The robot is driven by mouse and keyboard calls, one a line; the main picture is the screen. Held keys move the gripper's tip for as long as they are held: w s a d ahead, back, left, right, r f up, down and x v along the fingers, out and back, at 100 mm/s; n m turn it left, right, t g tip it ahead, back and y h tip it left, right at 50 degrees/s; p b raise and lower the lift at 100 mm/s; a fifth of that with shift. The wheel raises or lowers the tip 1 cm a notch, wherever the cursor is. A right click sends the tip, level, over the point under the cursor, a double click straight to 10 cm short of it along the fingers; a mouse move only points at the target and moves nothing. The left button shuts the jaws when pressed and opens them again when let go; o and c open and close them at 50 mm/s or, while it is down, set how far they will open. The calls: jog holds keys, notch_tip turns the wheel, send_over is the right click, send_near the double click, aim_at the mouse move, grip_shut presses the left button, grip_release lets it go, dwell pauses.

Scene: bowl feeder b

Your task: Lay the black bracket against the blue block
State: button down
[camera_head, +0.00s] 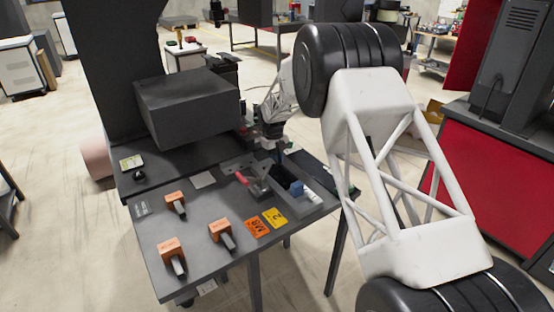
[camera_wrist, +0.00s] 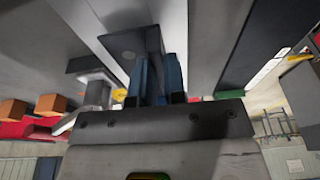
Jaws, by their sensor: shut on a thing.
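My gripper (camera_head: 280,157) is above the far right part of the grey table, with its fingers pointing down. In the wrist view its two blue fingers (camera_wrist: 158,70) are shut on a dark piece, the black bracket (camera_wrist: 128,42), whose flat face with a small round hole shows beyond the fingertips. In the head view the bracket is too small and dark to make out. The blue block (camera_head: 296,188) sits in the grey fixture at the table's right side, in front and slightly right of my gripper. I cannot tell whether the bracket touches anything.
A white block (camera_head: 312,197) is beside the blue block. A red-handled clamp (camera_head: 242,179) stands left of the fixture. Several orange blocks with grey handles (camera_head: 220,231) and orange and yellow labels (camera_head: 256,227) lie nearer the front. A large dark box (camera_head: 187,105) stands behind left.

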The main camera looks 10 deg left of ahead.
jog(key=shift+f, duration=0.25)
jog(key=c, duration=1.1)
grip_release()
jog(key=shift+v, duration=3.9)
